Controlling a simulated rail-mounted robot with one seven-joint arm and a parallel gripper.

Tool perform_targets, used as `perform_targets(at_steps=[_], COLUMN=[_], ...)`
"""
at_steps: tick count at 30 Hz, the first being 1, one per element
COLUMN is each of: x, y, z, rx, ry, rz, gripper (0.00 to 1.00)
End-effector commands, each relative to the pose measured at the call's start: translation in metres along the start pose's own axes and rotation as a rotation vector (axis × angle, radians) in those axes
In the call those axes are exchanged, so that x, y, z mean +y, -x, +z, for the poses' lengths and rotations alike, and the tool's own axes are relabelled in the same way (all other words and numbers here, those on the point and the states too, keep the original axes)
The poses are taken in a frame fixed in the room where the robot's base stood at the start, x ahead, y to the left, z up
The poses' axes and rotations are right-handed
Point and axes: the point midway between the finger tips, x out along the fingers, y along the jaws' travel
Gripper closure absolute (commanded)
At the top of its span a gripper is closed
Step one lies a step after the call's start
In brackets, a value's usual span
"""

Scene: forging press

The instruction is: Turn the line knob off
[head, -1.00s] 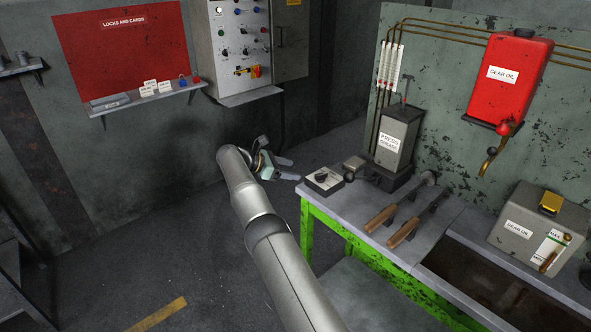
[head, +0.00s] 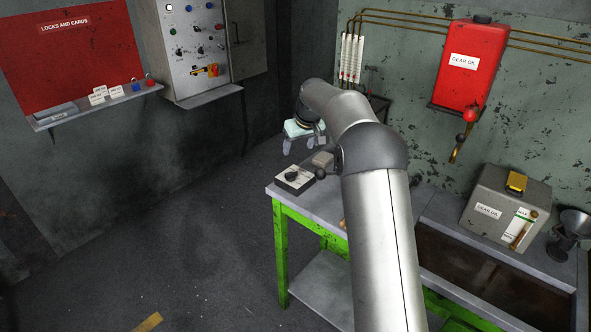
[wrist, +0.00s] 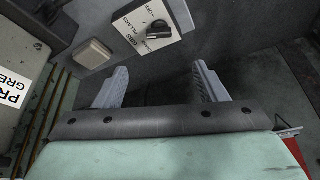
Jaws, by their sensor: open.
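A small box with a black knob (head: 292,176) sits at the left corner of the green-legged bench. In the wrist view the knob (wrist: 157,29) is on a pale plate with printed words, one reading OFF; the other words are hard to read. I cannot tell exactly which mark the knob points to. My gripper (head: 302,145) is open and empty, fingers down, above and behind the box. In the wrist view its two fingers (wrist: 160,85) are apart, and the box shows beyond them, not touched.
A small beige block (wrist: 94,53) lies beside the knob box. My arm hides much of the bench (head: 262,190) and the grease pump. A red gear oil tank (head: 468,62) hangs on the wall. A control panel (head: 190,50) is at the back. The floor left of the bench is clear.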

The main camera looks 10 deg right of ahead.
Motion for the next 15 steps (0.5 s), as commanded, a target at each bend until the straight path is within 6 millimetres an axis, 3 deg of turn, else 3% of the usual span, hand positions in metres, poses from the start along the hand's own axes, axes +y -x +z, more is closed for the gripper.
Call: perform_targets(at_steps=[15], x=[0.000], y=[-0.110], z=[0.000], rx=[-0.004], ry=[0.003], rz=[0.001], gripper=[0.35])
